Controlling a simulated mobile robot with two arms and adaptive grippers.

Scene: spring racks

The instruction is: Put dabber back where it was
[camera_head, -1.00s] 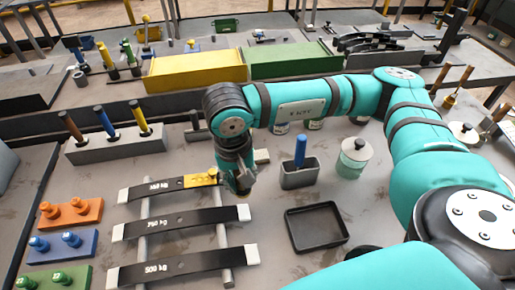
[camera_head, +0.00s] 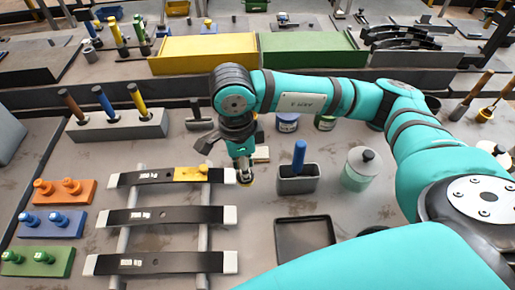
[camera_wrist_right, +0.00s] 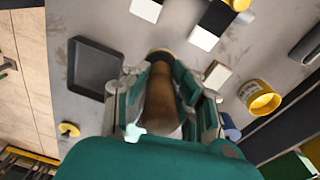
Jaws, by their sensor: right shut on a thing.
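My right gripper (camera_head: 243,165) is shut on a tool with a brown wooden handle, which I take to be the dabber (camera_wrist_right: 160,100). That spring carries a yellow patch (camera_head: 191,174). I cannot tell whether the dabber touches anything. A grey holder (camera_head: 298,185) with a blue-handled tool (camera_head: 299,157) stands to the right of the gripper. My left gripper is not in view.
A black tray (camera_head: 305,257) lies in front of the holder. A lidded glass jar (camera_head: 361,170) stands right of it. Paint jars (camera_head: 287,122) stand behind. A yellow jar (camera_wrist_right: 260,97) shows in the wrist view. Wooden-handled tools (camera_head: 473,95) stand at far right.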

